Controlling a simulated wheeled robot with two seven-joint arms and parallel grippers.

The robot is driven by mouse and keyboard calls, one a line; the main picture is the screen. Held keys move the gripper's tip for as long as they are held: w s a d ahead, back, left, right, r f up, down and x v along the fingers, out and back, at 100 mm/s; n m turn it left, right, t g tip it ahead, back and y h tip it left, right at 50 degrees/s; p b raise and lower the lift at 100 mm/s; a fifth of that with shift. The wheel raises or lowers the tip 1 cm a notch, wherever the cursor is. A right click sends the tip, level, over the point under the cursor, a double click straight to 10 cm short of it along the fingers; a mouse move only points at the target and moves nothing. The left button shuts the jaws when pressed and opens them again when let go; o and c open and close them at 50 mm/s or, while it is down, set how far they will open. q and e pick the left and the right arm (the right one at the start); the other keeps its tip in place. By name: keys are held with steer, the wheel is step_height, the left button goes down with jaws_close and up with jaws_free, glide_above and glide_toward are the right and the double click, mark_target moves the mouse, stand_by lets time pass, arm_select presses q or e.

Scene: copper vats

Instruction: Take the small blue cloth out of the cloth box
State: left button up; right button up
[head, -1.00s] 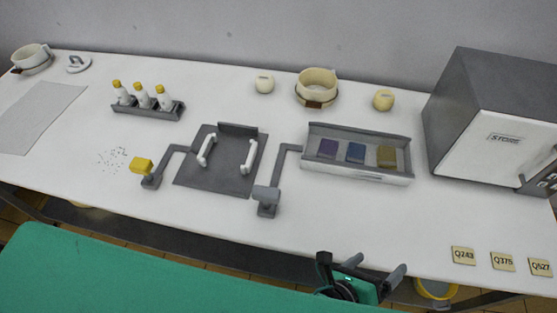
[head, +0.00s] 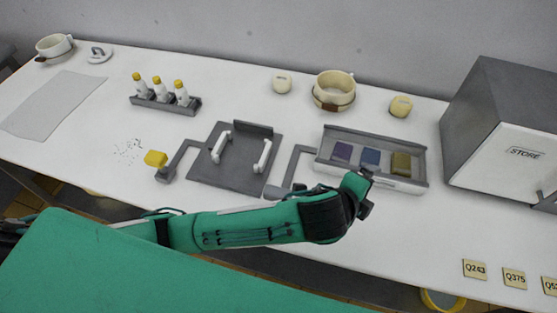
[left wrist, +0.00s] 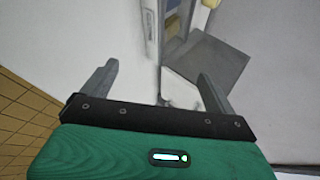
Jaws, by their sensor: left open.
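The cloth box (head: 420,184) is a shallow grey and white tray at the centre right of the head view. It holds three small folded cloths side by side: a purple one, the small blue cloth (head: 371,157) in the middle, and an olive one. My left gripper (head: 366,188) is at the front edge of the box, just below the blue cloth in the picture. In the left wrist view my left gripper (left wrist: 157,85) has its fingers wide apart with nothing between them. The blue cloth cannot be made out there. My right gripper is not in view.
A grey board with two white handles (head: 228,165) lies left of the box. A grey cabinet marked STORE (head: 500,150) stands to the right. A cream pot (head: 334,90) and two small cream jars are behind.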

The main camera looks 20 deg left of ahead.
arm_select(q)
steer(key=w+a+f+n+g+y, duration=0.1)
steer(key=a+n+g, duration=0.1)
steer(key=a+n, duration=0.3)
steer(key=n+g+y, duration=0.5)
steer(key=n+g, duration=0.2)
steer(key=n, duration=1)
glide_toward(278, 192)
step_height(278, 192, down, 10)
steer(key=shift+w+a+r, duration=0.15)
steer(key=c, duration=1.1)
steer(key=shift+o, duration=0.2)
